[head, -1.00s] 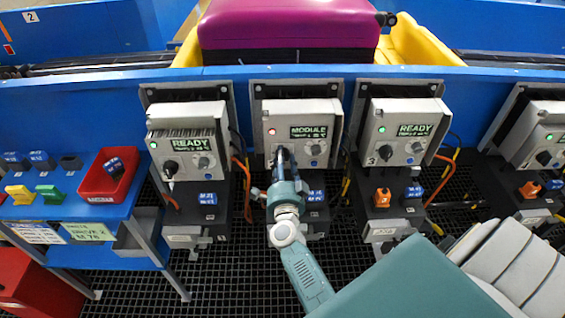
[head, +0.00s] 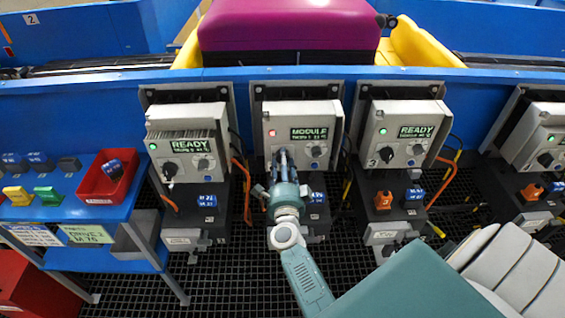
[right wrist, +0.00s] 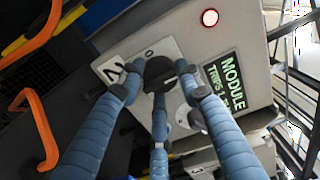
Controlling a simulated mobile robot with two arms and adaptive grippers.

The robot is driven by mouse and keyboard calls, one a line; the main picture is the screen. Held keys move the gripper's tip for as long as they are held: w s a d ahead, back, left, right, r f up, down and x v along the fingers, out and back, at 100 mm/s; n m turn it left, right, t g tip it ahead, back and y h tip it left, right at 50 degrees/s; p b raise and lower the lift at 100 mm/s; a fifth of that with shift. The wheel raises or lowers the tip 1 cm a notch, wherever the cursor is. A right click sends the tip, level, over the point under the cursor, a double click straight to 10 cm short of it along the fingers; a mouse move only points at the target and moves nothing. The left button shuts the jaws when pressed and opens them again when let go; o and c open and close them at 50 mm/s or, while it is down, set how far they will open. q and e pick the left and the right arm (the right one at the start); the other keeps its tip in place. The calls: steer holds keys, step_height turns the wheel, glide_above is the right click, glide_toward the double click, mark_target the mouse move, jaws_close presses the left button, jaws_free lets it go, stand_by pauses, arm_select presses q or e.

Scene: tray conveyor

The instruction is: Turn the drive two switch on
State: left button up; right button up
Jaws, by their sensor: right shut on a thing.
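The drive two box (head: 331,120) is the grey panel second from the left in the head view. Its lamp (head: 272,133) glows red and its screen (head: 316,133) reads MODULE with a smaller line below. In the right wrist view, its black rotary switch (right wrist: 160,73) sits beside a label with a 2, near the lit red lamp (right wrist: 210,17) and the MODULE screen (right wrist: 225,84). My right gripper (head: 283,157) is at the panel's lower left. Its blue fingers (right wrist: 163,84) are shut around the switch and partly hide it. My left gripper is not in view.
Neighbouring drive boxes stand left (head: 187,125) and right (head: 403,112), with green lamps and READY screens. Orange cables (right wrist: 35,130) hang beside the panels. A blue shelf with a red bin (head: 109,177) is at left. A purple case (head: 290,25) lies behind.

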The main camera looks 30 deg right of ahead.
steer(key=o, duration=0.9)
steer(key=shift+s+d+r, duration=0.15)
steer(key=shift+d+r, duration=0.05)
steer(key=shift+d, duration=0.2)
steer(key=shift+o, duration=1.3)
steer(key=shift+s+d, duration=0.1)
steer(key=shift+f, duration=0.1)
